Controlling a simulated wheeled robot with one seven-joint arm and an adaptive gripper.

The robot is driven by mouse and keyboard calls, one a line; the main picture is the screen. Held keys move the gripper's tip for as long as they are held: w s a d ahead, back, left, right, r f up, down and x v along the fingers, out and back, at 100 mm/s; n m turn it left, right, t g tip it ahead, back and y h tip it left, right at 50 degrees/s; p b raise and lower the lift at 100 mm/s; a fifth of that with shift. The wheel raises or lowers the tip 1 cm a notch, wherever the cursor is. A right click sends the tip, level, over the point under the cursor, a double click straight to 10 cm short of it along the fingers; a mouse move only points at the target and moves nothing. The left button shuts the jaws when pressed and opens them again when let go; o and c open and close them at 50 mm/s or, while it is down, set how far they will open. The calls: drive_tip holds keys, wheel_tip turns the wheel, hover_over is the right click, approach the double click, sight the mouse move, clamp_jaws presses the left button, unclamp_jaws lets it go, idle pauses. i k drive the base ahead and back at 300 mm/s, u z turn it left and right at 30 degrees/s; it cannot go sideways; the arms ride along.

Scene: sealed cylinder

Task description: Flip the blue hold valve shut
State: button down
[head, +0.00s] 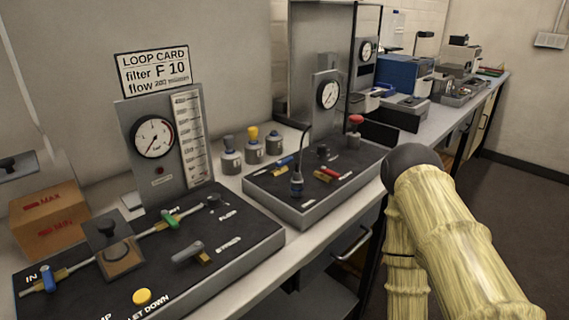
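Two blue valve handles show in the head view. One blue handle (285,161) is on the dark panel in the middle of the bench, lying beside a short pale label too small to read. The other blue handle (48,279) stands at the far left of the nearer panel, beside the word IN. I cannot tell from lettering which is the hold valve. A dark hose with a blue-grey end fitting stands close to the middle panel's blue handle. My arm, in a yellow sleeve, fills the lower right, but my gripper's fingers do not show.
The near panel (236,245) carries a green handle (170,218), a grey lever (188,252) and a yellow button (142,297). Three capped bottles (253,148) stand behind. Floor is open at right.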

sight(280, 164)
drive_tip(key=k, duration=1)
drive_tip(key=z, duration=1.3)
drive_tip(key=i, duration=1.15)
drive_tip(key=u, duration=2.05)
